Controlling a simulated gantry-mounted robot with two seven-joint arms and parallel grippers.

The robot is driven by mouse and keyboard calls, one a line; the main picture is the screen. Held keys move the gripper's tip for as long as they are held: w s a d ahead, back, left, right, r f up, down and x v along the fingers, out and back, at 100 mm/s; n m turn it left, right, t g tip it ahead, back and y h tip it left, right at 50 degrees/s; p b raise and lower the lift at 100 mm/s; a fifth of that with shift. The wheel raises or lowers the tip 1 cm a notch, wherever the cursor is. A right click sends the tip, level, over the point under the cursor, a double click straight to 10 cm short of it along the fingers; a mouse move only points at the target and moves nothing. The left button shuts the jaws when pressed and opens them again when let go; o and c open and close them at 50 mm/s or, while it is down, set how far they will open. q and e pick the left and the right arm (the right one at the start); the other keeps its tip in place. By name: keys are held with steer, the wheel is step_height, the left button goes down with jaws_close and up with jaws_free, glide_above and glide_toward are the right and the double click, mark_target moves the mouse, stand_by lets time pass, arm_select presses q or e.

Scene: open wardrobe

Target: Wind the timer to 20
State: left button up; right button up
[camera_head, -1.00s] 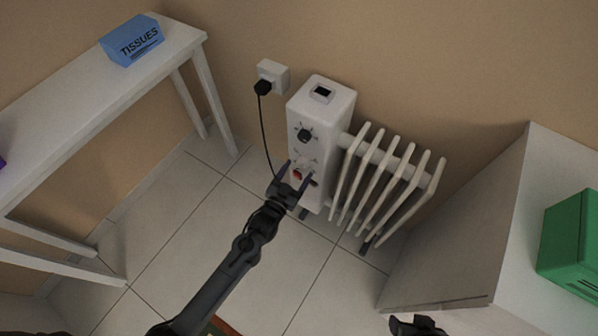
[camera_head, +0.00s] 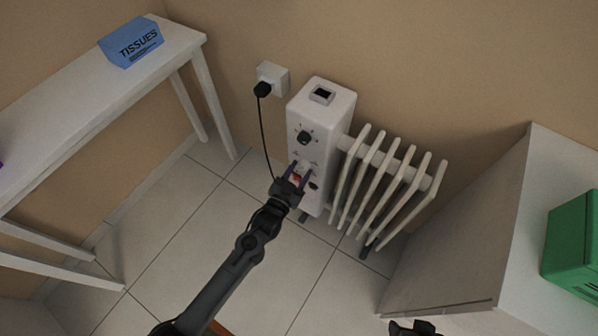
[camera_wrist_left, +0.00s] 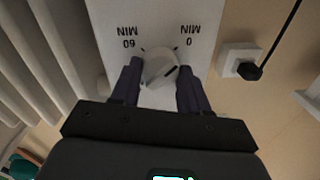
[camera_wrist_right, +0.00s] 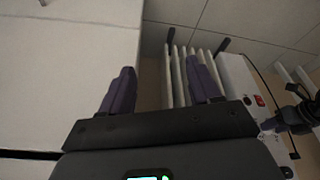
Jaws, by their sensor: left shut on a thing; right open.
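The white timer knob (camera_wrist_left: 160,68) sits on the front of the white heater (camera_head: 325,105), below a black knob (camera_head: 304,137). In the left wrist view the dial marks "60 MIN" and "0 MIN" appear upside down. My right gripper (camera_wrist_right: 161,82) is open and empty, away from the heater near the white cabinet.
Heater fins (camera_head: 385,185) stand to the right of the controls. A cord runs down from a wall socket (camera_head: 274,76). A white table (camera_head: 90,85) with a tissue box (camera_head: 132,42) is at left. A white cabinet (camera_head: 460,235) with a green box (camera_head: 572,245) is at right.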

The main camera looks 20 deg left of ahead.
arm_select(q)
steer(key=m+p, duration=0.3)
steer(key=m, duration=0.1)
steer(key=shift+r, duration=0.1)
steer(key=m+p, duration=0.2)
steer(key=m, duration=0.2)
steer(key=shift+m+t, duration=0.3)
steer(key=shift+m, duration=0.1)
steer(key=m, duration=0.3)
steer(key=m+h+p, duration=0.1)
steer(key=m, duration=0.1)
steer(key=shift+f+m+p, duration=0.2)
steer(key=shift+m+p, duration=0.1)
steer(key=shift+m, duration=0.1)
steer(key=m+p, duration=0.1)
steer(key=m, duration=0.4)
steer(key=shift+a+f+h, duration=0.1)
steer(key=shift+h, duration=0.3)
steer(key=o, duration=1.1)
steer(key=shift+c, duration=0.2)
